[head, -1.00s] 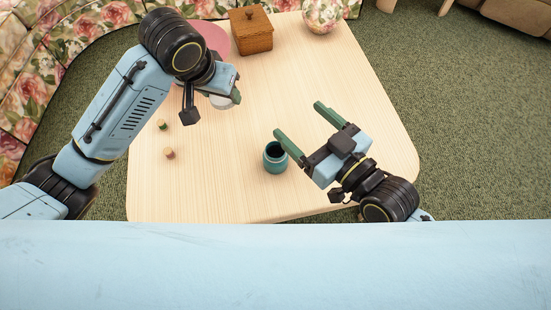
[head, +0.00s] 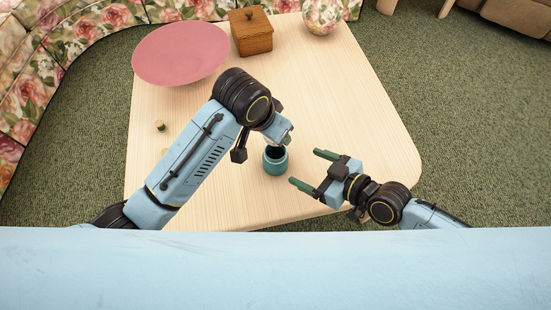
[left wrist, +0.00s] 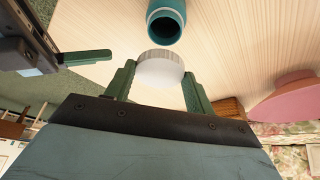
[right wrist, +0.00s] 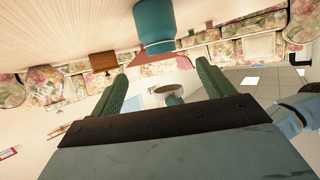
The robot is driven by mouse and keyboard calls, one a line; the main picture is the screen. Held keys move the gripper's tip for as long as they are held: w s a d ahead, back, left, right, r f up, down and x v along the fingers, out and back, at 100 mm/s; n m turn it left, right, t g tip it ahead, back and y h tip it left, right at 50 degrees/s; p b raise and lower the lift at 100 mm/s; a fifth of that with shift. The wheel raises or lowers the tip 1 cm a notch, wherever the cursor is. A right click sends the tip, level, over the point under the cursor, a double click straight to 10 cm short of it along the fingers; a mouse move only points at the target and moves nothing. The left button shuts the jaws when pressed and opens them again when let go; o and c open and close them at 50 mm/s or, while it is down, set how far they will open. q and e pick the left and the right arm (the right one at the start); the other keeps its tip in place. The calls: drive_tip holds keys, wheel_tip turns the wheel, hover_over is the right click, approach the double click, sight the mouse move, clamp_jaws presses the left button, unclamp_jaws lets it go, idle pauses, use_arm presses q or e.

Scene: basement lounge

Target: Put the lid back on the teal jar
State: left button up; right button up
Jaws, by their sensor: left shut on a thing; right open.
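The teal jar (head: 275,161) stands upright and open near the front of the table, its dark mouth showing. It also shows in the left wrist view (left wrist: 166,22) and the right wrist view (right wrist: 155,26). My left gripper (head: 284,138) is at the jar's far side, mostly hidden by its own arm in the head view. In the left wrist view it is shut on the pale lid (left wrist: 160,70), which has a ridged rim and is apart from the jar in that picture. My right gripper (head: 308,170) is open and empty, just right of the jar, its fingers pointing towards it.
A pink plate (head: 180,53) lies at the far left of the table (head: 345,105). A wooden box (head: 251,33) and a floral ball-shaped thing (head: 322,17) stand at the back. A small cork-like piece (head: 160,126) lies at left. The table's right side is clear.

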drive_tip(key=x, duration=1)
drive_tip(key=shift+a, duration=0.1)
drive_tip(key=c, duration=1.4)
use_arm(q)
drive_tip(key=shift+s+a+f, duration=0.1)
drive_tip(key=shift+f, duration=2.45)
use_arm(e)
drive_tip(key=shift+c, duration=0.3)
